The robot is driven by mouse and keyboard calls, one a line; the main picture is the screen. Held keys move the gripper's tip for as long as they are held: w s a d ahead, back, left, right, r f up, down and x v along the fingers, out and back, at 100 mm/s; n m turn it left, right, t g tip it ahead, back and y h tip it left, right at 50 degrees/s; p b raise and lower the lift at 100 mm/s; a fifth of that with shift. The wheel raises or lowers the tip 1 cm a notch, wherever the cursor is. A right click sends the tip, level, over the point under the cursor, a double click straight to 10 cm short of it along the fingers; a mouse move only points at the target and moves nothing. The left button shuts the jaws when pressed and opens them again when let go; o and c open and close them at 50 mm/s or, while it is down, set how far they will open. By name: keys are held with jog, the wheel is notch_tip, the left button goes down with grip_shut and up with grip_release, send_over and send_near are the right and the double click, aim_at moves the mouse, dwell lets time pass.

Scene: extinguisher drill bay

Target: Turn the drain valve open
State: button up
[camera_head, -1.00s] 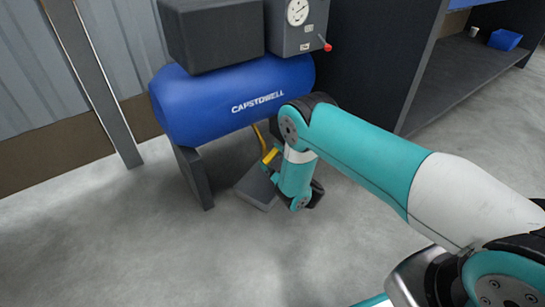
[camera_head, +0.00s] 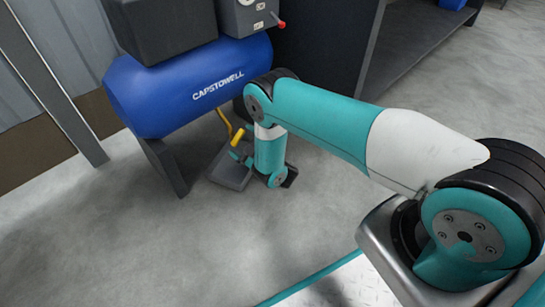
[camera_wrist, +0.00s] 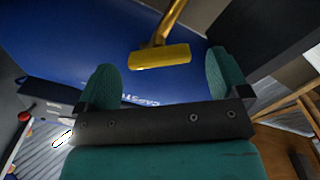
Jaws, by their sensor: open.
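The drain valve shows as a yellow handle (camera_head: 238,137) on a bent yellow pipe (camera_head: 224,121) below the blue tank (camera_head: 180,88). In the wrist view the yellow bar handle (camera_wrist: 160,57) lies crosswise at the end of its stem, just beyond and between my fingertips. My gripper (camera_wrist: 162,75) is open, with one teal finger on each side and space between them. In the head view my gripper (camera_head: 240,152) is low under the tank, close to the handle and partly hidden by my wrist. I cannot tell whether a finger touches the handle.
A dark flat tray (camera_head: 229,174) lies on the floor below the valve. A dark tank leg (camera_head: 166,167) stands to the left. A dark cabinet (camera_head: 325,75) stands behind my arm. The floor at the front left is clear.

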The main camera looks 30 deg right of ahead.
jog(key=p+v, duration=1.2)
jog(key=v, duration=0.3)
jog(key=shift+s+p, duration=0.15)
jog(key=shift+p, duration=0.25)
jog(key=b, duration=1.6)
send_near(238, 137)
jog(key=b+x, duration=0.1)
jog(key=x, duration=0.2)
jog(key=b+x, duration=0.2)
jog(key=f+b+x, duration=0.1)
jog(key=b+x, duration=0.1)
jog(key=x, duration=0.1)
jog(key=shift+w+a, duration=0.15)
jog(key=shift+w, duration=0.2)
jog(key=shift+w+a+r+b, duration=0.2)
jog(key=shift+w+r+b, duration=0.15)
jog(key=shift+w+b, duration=0.45)
